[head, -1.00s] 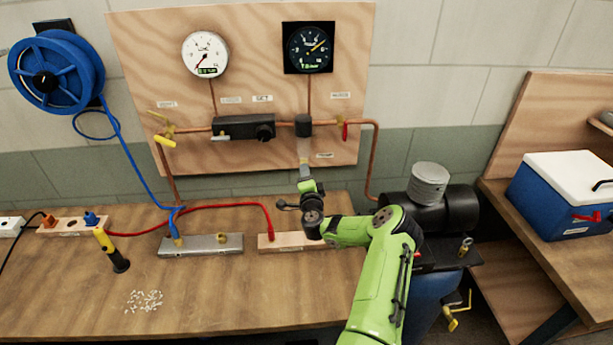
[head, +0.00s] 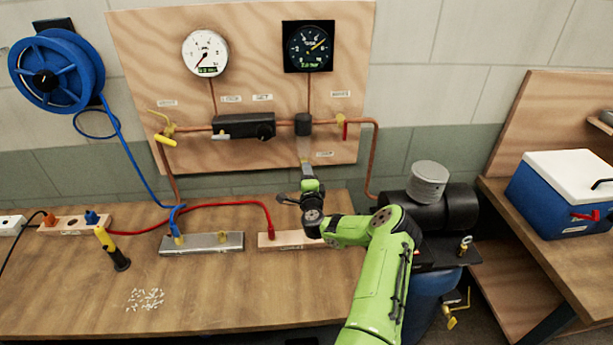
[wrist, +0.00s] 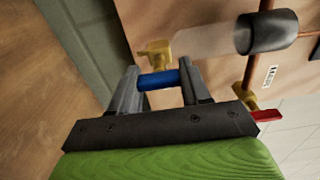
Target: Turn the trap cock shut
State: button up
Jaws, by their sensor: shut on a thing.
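The trap (head: 303,126) hangs from the copper pipe on the plywood board, a dark body with a pale translucent bowl (head: 304,150) below. In the wrist view, its brass cock (wrist: 155,53) sits at the end of the bowl (wrist: 205,38) and carries a blue handle (wrist: 158,80). My gripper (wrist: 160,82) is shut on this blue handle, one finger at each end. In the head view my gripper (head: 307,172) is just under the bowl, and it and the wrist hide the cock and handle.
A valve with a red lever (head: 345,131) is close by on the right; its lever (wrist: 266,115) also shows near my gripper in the wrist view. A yellow-handled valve (head: 165,140) is at the left. A wooden block (head: 285,240) with a red hose lies on the bench below.

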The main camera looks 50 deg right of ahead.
jog(key=o, duration=1.1)
jog(key=shift+d, duration=0.1)
jog(key=shift+c, duration=0.2)
jog(key=shift+s, duration=0.1)
jog(key=b+v, duration=1.5)
jog(key=shift+s+a, duration=0.2)
jog(key=shift+a, duration=0.05)
